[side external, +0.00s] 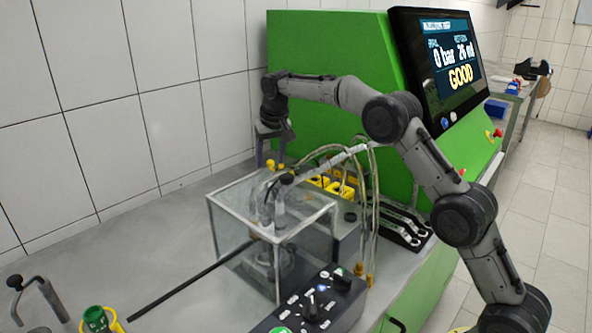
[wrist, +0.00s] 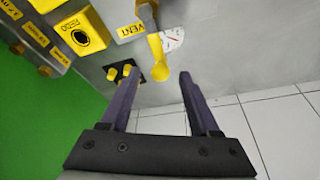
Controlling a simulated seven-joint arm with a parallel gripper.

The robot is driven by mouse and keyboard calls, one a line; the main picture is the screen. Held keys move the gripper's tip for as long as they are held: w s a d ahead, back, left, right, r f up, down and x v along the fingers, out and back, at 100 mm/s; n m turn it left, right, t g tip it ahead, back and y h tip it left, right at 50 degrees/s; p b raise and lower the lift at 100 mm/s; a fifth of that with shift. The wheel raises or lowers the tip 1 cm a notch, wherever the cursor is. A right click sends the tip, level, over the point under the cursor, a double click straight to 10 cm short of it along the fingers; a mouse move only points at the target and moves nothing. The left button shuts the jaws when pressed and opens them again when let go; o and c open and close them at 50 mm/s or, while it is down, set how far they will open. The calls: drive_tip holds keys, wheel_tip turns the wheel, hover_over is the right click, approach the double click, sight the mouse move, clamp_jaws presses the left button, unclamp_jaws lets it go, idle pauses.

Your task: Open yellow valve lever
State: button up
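The yellow valve lever (wrist: 158,60) is in the upper middle of the wrist view, beside a yellow VENT label (wrist: 130,30) and a white dial plate with red marks (wrist: 172,38). My gripper (wrist: 158,76) is open, with one purple-grey finger on each side of the lever's line. The lever's rounded end lies between or just beyond the fingertips; I cannot tell the exact depth. I see no contact. In the side view my gripper (side external: 271,157) points down behind the glass box, with small yellow parts (side external: 273,164) at its fingertips; which is the lever is unclear.
A clear glass box (side external: 228,232) with hoses stands in front of my gripper. A green cabinet (side external: 330,65) with a screen (side external: 450,62) reading "GOOD" rises behind. Yellow sockets (wrist: 82,36) lie left of the lever. A black control box (side external: 318,305) stands in front.

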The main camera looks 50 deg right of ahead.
drive_tip(key=o, duration=0.5)
drive_tip(key=shift+r, duration=2.95)
